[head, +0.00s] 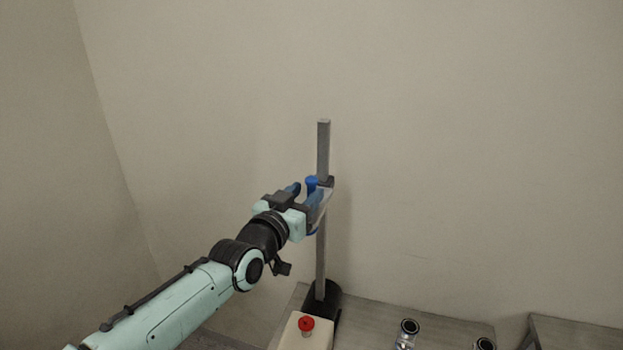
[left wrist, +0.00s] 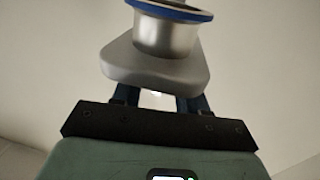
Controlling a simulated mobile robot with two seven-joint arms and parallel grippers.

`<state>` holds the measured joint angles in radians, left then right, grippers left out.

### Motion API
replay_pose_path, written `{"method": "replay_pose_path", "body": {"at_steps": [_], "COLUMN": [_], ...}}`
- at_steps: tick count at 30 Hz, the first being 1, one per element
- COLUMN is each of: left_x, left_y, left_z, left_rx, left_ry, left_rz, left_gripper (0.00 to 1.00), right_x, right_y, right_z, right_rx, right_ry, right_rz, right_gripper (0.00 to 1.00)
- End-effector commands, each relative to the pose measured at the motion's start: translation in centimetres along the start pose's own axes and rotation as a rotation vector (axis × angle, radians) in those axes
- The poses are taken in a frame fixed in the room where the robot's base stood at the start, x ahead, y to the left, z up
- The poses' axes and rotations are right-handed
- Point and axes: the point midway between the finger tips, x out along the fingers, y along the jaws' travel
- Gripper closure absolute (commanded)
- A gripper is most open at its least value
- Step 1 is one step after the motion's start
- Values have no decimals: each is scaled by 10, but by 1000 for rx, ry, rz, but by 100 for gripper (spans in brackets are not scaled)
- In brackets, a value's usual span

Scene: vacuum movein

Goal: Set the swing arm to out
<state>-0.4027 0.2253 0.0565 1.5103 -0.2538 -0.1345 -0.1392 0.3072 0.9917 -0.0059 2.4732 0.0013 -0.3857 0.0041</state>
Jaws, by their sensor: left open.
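The swing arm is a grey tapered plate (left wrist: 155,72) carrying a metal cup with a blue rim (left wrist: 168,35) in the left wrist view. My right gripper is not in view.
The post stands in a black base (head: 325,298) on a grey table (head: 370,318). A pale box with a red button (head: 306,324) is in front of it. Small metal fittings (head: 408,328) stand to the right. Bare wall lies behind; the space right of the post is clear.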

Motion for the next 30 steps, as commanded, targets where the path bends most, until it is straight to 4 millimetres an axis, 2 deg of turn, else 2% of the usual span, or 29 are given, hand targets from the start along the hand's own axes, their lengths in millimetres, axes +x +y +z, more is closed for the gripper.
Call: {"method": "replay_pose_path", "body": {"at_steps": [3, 7, 18, 22, 30], "left_x": [20, 31, 36, 36, 35], "left_y": [-1, -1, -1, -1, -1], "left_z": [-3, -1, 1, 1, 1], "left_rx": [1, 0, 0, 0, -1], "left_ry": [0, 0, 0, 0, 0], "left_rz": [-1, -1, -1, -1, -1], "left_gripper": [57, 57, 57, 100, 100], "right_x": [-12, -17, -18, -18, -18], "right_y": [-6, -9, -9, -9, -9], "right_z": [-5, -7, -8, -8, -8], "right_rx": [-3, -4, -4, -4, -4], "right_ry": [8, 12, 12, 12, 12], "right_rz": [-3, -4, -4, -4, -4], "right_gripper": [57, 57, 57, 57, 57]}}
